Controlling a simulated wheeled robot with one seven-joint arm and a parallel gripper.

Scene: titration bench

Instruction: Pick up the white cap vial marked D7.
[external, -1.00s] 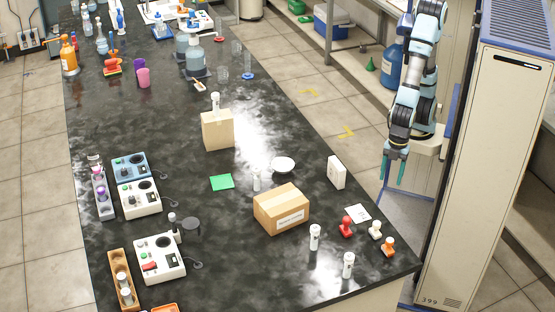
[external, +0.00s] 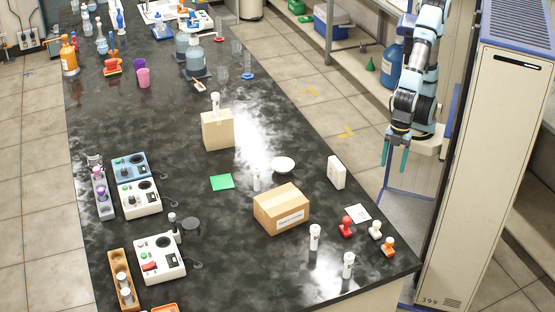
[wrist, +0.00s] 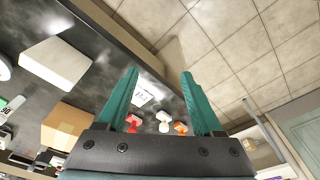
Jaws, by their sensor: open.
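Several white-capped vials show in the external view, and no D7 mark can be read on any. Two stand near the front right corner of the bench, one vial (external: 315,237) beside the cardboard box and another vial (external: 348,265) nearer the edge. A smaller vial (external: 257,180) stands behind the box. Another vial (external: 215,103) stands on a tan box. Two more white-capped vials (external: 122,280) sit in a wooden rack. My gripper (external: 395,155) is open and empty, pointing down beyond the right edge of the bench. Its teal fingers (wrist: 160,85) are spread in the wrist view.
A cardboard box (external: 282,209) and a tan box (external: 217,130) stand on the dark bench (external: 225,265). A white box (external: 336,172), a card (external: 358,212) and red, white and orange stamps (external: 388,246) lie near the right edge. A tall cabinet (external: 490,170) stands right of my arm.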

